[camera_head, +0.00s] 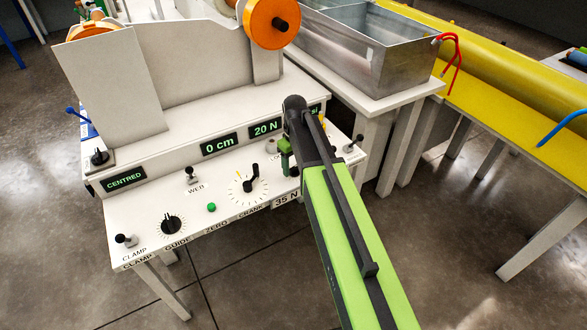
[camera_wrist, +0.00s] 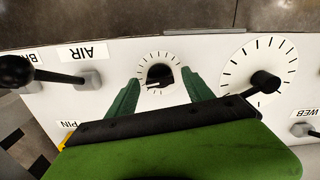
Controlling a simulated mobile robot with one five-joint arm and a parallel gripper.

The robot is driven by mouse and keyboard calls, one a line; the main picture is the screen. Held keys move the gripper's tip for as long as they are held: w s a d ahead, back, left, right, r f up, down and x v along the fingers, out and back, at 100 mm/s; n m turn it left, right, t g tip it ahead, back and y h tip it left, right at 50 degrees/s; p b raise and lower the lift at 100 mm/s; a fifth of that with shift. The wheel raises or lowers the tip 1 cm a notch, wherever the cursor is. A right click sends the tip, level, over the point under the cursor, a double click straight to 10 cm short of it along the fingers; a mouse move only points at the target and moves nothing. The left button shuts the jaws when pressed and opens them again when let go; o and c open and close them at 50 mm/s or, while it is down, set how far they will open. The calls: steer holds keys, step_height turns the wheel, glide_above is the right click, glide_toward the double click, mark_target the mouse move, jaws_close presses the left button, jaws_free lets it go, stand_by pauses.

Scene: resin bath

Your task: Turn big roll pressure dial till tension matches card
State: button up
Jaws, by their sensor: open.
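In the wrist view a small dial with a black knob (camera_wrist: 158,75) and a ring of tick marks lies between the two green fingers of my gripper (camera_wrist: 161,80). The fingers are open, one on each side of the knob, with gaps showing. In the head view my gripper (camera_head: 287,158) is over the right part of the white console, and my arm hides most of this dial and its label. The tension display (camera_head: 266,128) reads 20 N in green. A card (camera_head: 286,198) on the console's front edge reads 35 N.
A crank (camera_head: 250,185) on a larger tick ring stands beside the dial; it also shows in the wrist view (camera_wrist: 262,82). A black-knobbed lever (camera_wrist: 60,75) is on the other side. Further displays read CENTRED (camera_head: 124,179) and 0 cm (camera_head: 219,144). A metal bath (camera_head: 375,65) stands behind.

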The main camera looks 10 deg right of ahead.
jaws_close()
steer(key=shift+a, duration=0.15)
steer(key=shift+m, duration=0.3)
steer(key=m, duration=1.1)
stand_by(0.6)
jaws_free()
